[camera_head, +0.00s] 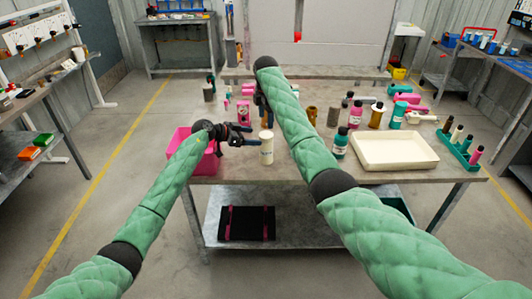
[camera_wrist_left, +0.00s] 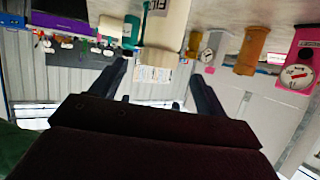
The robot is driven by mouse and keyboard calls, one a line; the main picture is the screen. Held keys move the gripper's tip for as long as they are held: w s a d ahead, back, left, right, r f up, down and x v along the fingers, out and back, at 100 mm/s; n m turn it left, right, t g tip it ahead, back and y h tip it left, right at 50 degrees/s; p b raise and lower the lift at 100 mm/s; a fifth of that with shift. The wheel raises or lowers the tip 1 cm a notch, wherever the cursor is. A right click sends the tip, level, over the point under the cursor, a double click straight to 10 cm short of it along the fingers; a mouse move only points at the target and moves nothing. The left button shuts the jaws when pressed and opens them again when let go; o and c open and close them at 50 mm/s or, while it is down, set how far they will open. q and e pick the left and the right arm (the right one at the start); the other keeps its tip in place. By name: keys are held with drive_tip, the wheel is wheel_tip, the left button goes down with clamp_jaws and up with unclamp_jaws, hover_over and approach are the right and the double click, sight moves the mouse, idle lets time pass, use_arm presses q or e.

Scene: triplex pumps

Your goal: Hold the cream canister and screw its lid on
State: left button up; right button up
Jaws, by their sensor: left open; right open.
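The cream canister (camera_head: 266,150) stands upright near the front edge of the table, with a paler round top; I cannot tell whether that top is a separate lid. In the left wrist view, which is upside down, the canister (camera_wrist_left: 165,30) shows part of a dark label beyond the fingertips. My left gripper (camera_head: 249,136) is open and empty, just left of the canister and facing it. My right gripper (camera_head: 262,102) is behind and above the canister, partly hidden by my right forearm; it is open and nothing shows in it.
A pink bin (camera_head: 190,160) stands left of my left gripper. A cream tray (camera_head: 393,151) lies to the right, with several bottles behind it. A green rack (camera_head: 455,150) holds bottles at the table's right end. Bare tabletop lies right around the canister's front.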

sight(266, 143)
drive_tip(key=shift+d, duration=0.1)
use_arm(q)
drive_tip(key=w+d+f, duration=0.1)
drive_tip(key=d+f, duration=0.1)
drive_tip(key=w+d+f, duration=0.1)
drive_tip(key=d, duration=0.1)
drive_tip(key=w+d+f, duration=0.1)
drive_tip(key=d+f, duration=0.1)
drive_tip(key=shift+d+f, duration=0.15)
drive_tip(key=shift+f, duration=0.2)
drive_tip(key=c, duration=1.2)
clamp_jaws()
use_arm(e)
drive_tip(key=shift+c, duration=0.9)
drive_tip(key=shift+w+d+r+h, duration=0.3)
drive_tip(key=shift+d+r, duration=0.1)
drive_tip(key=shift+d, duration=0.3)
drive_tip(key=m, duration=0.1)
drive_tip(key=a+m, duration=0.1)
drive_tip(key=shift+s+a+f+m, duration=0.15)
drive_tip(key=shift+s+f+m, duration=0.15)
drive_tip(key=shift+m, duration=0.1)
drive_tip(key=shift+a+m, duration=0.1)
drive_tip(key=shift+m, duration=0.8)
